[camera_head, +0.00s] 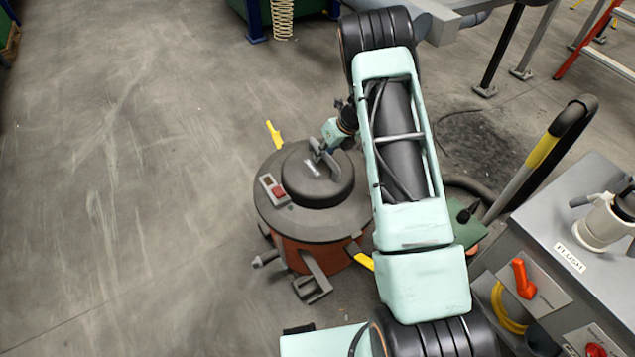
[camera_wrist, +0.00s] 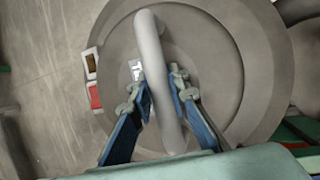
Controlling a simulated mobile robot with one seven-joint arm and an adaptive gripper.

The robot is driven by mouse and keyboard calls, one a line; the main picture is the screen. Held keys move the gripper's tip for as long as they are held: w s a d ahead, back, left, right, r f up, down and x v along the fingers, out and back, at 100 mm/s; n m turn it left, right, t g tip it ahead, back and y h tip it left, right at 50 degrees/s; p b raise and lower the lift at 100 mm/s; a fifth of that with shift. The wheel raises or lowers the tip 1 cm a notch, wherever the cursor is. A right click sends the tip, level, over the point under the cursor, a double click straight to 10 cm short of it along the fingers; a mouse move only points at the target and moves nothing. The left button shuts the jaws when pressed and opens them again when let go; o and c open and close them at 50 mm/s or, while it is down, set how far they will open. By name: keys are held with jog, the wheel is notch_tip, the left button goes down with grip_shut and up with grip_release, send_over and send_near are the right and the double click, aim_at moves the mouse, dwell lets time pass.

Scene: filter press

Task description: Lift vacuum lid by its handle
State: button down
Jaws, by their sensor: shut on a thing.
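The vacuum's dark grey lid (camera_head: 300,222) has a raised round dome and sits over an orange-brown drum (camera_head: 303,257); no gap between them shows. In the wrist view the lid (camera_wrist: 225,60) fills the middle. Its grey bar handle (camera_wrist: 150,45) runs nearly upright through that picture. My gripper (camera_head: 322,158) is above the dome, and in the wrist view my gripper (camera_wrist: 158,88) has one blue finger on each side of the handle, shut on it.
A red switch box (camera_head: 273,190) sits on the lid. Yellow latches stand out at the rear (camera_head: 273,134) and front (camera_head: 364,261). A grey cabinet (camera_head: 560,215) with an orange lever stands at right. Open concrete floor (camera_head: 120,180) lies left.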

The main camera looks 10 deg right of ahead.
jog(key=shift+w+r, duration=0.15)
jog(key=shift+r, duration=0.45)
notch_tip(320, 180, up, 3)
jog(key=shift+a+f+p, duration=0.1)
jog(key=shift+p, duration=0.35)
jog(key=s+a+r+p, duration=0.3)
jog(key=s+r+p, duration=0.3)
jog(key=s+r, duration=0.7)
jog(key=shift+s+r+p, duration=0.3)
jog(key=shift+s+r, duration=0.05)
jog(key=shift+r, duration=0.3)
